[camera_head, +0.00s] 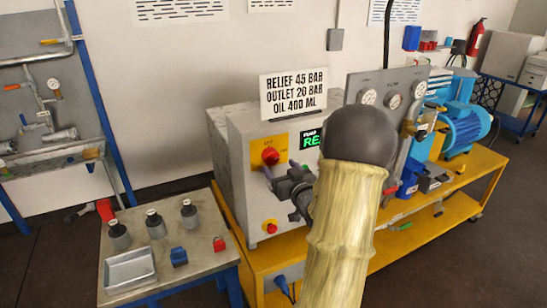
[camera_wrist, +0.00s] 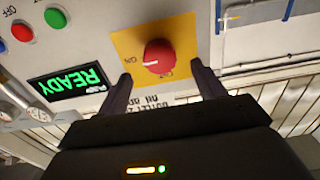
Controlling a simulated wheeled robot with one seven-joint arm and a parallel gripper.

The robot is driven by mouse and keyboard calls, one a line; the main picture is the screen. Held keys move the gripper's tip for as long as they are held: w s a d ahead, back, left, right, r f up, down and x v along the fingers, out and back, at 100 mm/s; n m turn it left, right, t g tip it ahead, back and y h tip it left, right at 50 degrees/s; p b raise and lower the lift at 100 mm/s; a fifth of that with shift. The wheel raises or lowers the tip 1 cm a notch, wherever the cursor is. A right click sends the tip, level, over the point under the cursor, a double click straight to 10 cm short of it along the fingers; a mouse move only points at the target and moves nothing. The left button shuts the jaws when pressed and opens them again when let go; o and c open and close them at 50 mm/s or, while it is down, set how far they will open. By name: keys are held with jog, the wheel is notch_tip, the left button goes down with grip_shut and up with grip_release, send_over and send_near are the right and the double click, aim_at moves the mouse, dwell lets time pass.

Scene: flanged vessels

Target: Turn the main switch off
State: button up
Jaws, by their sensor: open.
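The main switch is a red round knob (camera_head: 270,156) on a yellow plate on the front of a grey cabinet. In the wrist view the knob (camera_wrist: 158,55) sits between my fingertips, with ON lettering to its left and OFF lettering below it. A pale mark on the knob appears to point toward ON. My gripper (camera_wrist: 160,76) is open, one finger on either side of the knob, with visible gaps to it. In the head view my gripper (camera_head: 284,174) is in front of the plate, partly hidden by my arm.
A green-lit READY display (camera_wrist: 67,88) is beside the plate. A second red knob (camera_head: 270,227) is lower on the cabinet. A sign (camera_head: 293,93) stands on top. A side table (camera_head: 180,258) holds several small vessels and a metal tray. Gauges (camera_head: 392,101) are to the right.

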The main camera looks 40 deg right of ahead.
aim_at(273, 159)
jog(key=p+x, duration=0.1)
jog(key=x, duration=0.4)
jog(key=shift+w, duration=0.25)
jog(key=c, duration=1)
